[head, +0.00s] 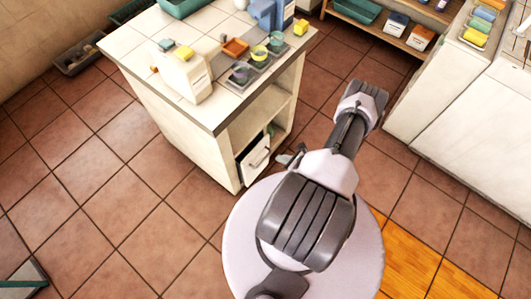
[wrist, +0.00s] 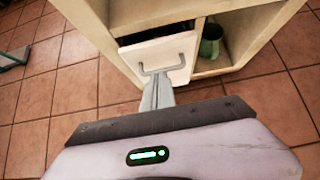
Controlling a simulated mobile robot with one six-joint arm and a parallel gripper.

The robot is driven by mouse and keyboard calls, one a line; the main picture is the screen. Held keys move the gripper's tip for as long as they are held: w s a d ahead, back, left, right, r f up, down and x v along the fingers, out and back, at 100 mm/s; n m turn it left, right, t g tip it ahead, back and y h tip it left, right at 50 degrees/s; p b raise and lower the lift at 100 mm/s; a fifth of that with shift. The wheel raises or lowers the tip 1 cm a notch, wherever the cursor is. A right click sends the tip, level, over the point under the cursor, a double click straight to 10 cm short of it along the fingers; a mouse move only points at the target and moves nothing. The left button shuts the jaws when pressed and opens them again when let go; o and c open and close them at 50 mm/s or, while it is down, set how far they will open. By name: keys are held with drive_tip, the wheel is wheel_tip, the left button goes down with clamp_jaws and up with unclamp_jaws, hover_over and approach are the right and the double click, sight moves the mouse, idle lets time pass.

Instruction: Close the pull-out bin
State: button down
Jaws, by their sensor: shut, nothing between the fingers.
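The pull-out bin (head: 255,158) has a white front and sits low in the cream cabinet (head: 172,128). In the wrist view the bin front (wrist: 146,53) stands a little out, with a dark gap above its top edge. Its grey bar handle (wrist: 167,68) faces me. My gripper (head: 287,158) is in front of the bin. In the wrist view my gripper (wrist: 157,82) is shut and empty, its tips close below the handle. I cannot tell whether they touch it. The inside of the bin is mostly hidden.
A green container (wrist: 210,41) stands in the open compartment right of the bin. The cabinet's tiled top (head: 130,42) carries a cream box, cups and small blocks. A white counter (head: 440,75) stands at the right. The tiled floor at left is mostly clear.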

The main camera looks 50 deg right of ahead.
sight(257, 150)
drive_tip(key=b+x, duration=0.2)
drive_tip(key=x, duration=0.1)
drive_tip(key=b+x, duration=0.2)
drive_tip(key=x, duration=0.2)
drive_tip(key=w+r+b+x, duration=0.1)
drive_tip(key=x, duration=0.3)
drive_tip(key=shift+w+f+b, duration=0.1)
drive_tip(key=shift+w+b, duration=0.1)
drive_tip(key=shift+b, duration=0.2)
drive_tip(key=shift+w, duration=0.55)
